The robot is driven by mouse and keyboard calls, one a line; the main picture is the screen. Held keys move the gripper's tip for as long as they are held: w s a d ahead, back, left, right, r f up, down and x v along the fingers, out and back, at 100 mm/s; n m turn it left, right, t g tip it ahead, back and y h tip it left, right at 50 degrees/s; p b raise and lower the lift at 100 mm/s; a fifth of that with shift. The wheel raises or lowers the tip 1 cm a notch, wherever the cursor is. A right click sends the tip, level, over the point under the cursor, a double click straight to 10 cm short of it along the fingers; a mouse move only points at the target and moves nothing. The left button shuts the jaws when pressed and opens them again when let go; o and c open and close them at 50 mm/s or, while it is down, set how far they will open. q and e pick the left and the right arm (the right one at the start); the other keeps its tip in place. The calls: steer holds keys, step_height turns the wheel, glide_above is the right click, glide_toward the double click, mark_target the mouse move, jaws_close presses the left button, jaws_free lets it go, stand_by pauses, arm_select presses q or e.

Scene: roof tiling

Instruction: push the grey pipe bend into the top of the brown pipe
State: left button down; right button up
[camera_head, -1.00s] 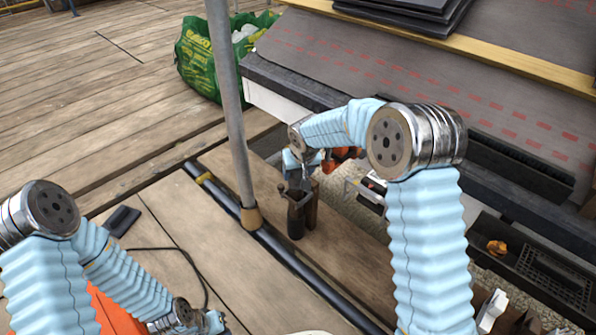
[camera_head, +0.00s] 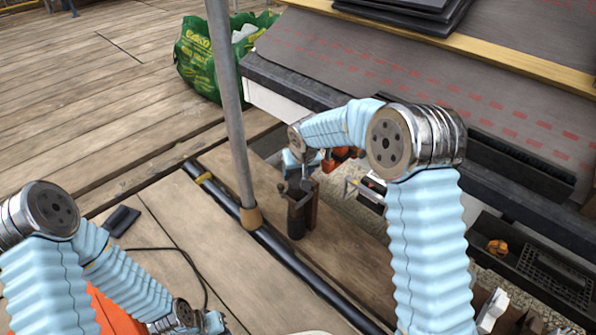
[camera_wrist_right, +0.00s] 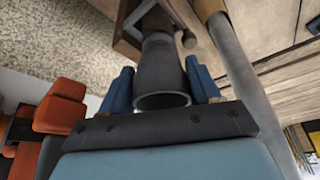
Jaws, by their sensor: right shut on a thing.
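The grey pipe bend (camera_wrist_right: 160,75) sits between the two blue fingers of my right gripper (camera_wrist_right: 160,90) in the right wrist view, its round open end facing the camera. My right gripper (camera_head: 303,172) is shut on it. In the head view the bend (camera_head: 297,215) is a small dark shape below the gripper. Brown pipe parts (camera_wrist_right: 128,28) lie right beside the bend's far end; in the head view the brown (camera_head: 312,208) shows just right of it. I cannot tell whether the bend is seated in the pipe's top. My left gripper (camera_head: 208,322) is at the bottom edge, its jaws unclear.
A grey scaffold pole (camera_head: 232,110) with a tan foot stands close left of my right gripper. A black tube (camera_head: 300,272) runs along the boards. The roof edge with its gutter (camera_head: 520,170) lies to the right. A green bag (camera_head: 205,60) stands behind.

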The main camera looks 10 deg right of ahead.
steer(key=o, duration=1.3)
steer(key=shift+r, duration=0.1)
steer(key=shift+r+p, duration=3)
steer(key=shift+r, duration=1.45)
